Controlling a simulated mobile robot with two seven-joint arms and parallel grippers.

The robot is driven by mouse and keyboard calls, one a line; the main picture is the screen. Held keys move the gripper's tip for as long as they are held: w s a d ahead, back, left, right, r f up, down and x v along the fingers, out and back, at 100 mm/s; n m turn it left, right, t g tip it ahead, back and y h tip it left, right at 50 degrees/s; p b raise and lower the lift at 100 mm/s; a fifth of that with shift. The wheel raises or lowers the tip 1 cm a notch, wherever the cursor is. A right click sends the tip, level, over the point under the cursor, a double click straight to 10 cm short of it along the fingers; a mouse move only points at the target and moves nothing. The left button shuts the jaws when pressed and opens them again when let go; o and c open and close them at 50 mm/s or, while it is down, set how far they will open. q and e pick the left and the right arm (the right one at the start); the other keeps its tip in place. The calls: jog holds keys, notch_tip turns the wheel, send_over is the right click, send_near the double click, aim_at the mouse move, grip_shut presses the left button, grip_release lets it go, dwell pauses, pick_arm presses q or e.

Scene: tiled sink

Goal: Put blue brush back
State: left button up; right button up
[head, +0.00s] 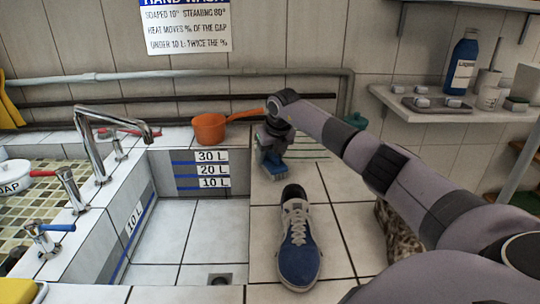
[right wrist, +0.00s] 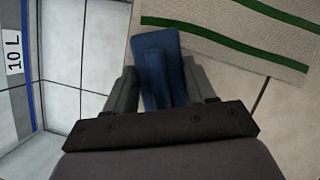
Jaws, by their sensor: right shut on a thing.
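The blue brush (head: 271,172) is at the tiled ledge right of the basin, by the left side of the green-striped cloth (head: 308,154). My right gripper (head: 273,150) points down and is shut on the brush. In the right wrist view the brush (right wrist: 153,62) sits between my two fingers, beside the edge of the striped cloth (right wrist: 245,32). I cannot tell whether the brush touches the tiles or hangs just above them. My left gripper is not in view.
A blue and white shoe (head: 298,243) stands in front on the ledge. An orange pot (head: 210,128) is at the back left, near the tiled basin (head: 180,235) and metal faucet (head: 95,140). A wall shelf (head: 440,113) holds a blue bottle (head: 462,62) and a tray (head: 436,105).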

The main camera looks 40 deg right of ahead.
jog(key=shift+f, duration=0.25)
jog(key=shift+s+f, duration=0.1)
jog(key=shift+f, duration=0.05)
jog(key=o, duration=1)
jog(key=shift+o, duration=0.4)
jog(key=shift+f, duration=0.15)
jog(key=shift+r, duration=0.55)
jog(key=v, duration=1.2)
jog(key=shift+r, duration=0.1)
